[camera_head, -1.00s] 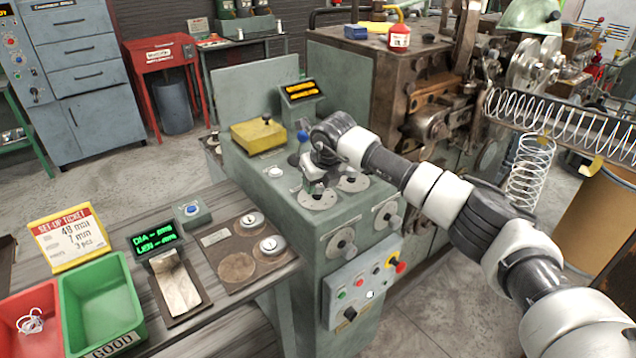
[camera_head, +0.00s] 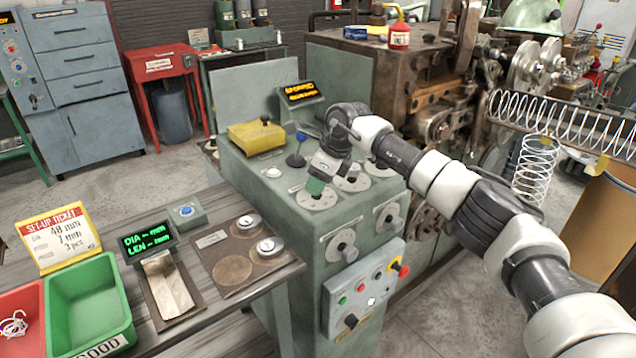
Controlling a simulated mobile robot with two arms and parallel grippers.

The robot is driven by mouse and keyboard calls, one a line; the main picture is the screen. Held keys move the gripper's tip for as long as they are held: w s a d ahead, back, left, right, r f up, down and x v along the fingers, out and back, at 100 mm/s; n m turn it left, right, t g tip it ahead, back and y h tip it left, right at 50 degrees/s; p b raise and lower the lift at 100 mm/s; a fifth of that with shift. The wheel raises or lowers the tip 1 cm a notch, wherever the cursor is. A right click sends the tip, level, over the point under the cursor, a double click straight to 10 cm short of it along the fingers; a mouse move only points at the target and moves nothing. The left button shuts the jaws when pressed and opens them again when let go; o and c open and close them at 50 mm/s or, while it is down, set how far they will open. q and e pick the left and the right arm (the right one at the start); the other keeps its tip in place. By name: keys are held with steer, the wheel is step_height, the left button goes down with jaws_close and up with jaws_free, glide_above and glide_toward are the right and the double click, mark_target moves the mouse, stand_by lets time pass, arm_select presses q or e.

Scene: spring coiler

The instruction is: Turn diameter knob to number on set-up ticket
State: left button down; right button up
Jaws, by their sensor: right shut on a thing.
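The set-up ticket (camera_head: 60,238) stands at the left of the bench, its top line reading about 48 mm, the last digit blurred. My right gripper (camera_head: 317,182) points down at the left dial (camera_head: 317,199) on top of the green console. It is shut on the knob at that dial's middle, which the fingers mostly hide. The dial's marks are too small to read. Other dials (camera_head: 351,183) lie to its right, partly behind my wrist. My left gripper is not in view.
A blue-topped lever (camera_head: 298,152) and a yellow box (camera_head: 257,136) stand left of and behind the gripper. A small amber display (camera_head: 300,93) is at the console's back. Knobs (camera_head: 347,249) stick out of the front. Green and red bins (camera_head: 92,300) sit at the left.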

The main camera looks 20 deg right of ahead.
steer(key=shift+n, duration=0.5)
steer(key=o, duration=0.9)
steer(key=b+v, duration=0.1)
steer(key=v, duration=0.4)
steer(key=b+v, duration=0.1)
steer(key=v, duration=0.4)
steer(key=shift+w+d+r, duration=0.15)
steer(key=shift+d+r, duration=0.05)
steer(key=shift+r, duration=0.2)
